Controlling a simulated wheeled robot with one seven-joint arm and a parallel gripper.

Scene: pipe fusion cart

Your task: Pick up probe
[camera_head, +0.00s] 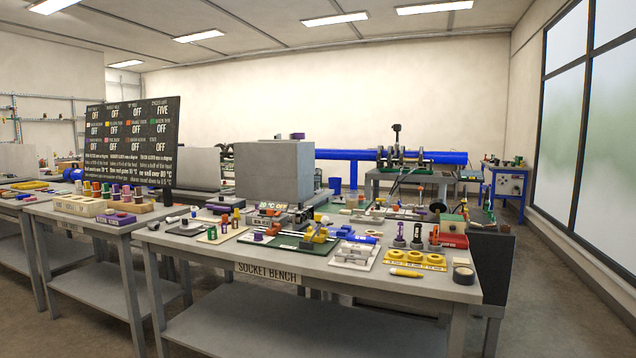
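I cannot tell for sure which small item is the probe. On the socket bench (215,283), a yellow pen-like piece (405,272) lies near the front right edge. A small grey cylindrical piece (152,225) lies at the bench's left end, with a slim dark-and-light piece (173,219) beside it.
A grey box-like machine (272,173) stands on the bench's back. A yellow holder (416,259), a black tape roll (464,274) and a green mat (285,240) crowd the top. Another bench (90,217) stands left, with a dark sign board (133,142) behind. Floor is open at right.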

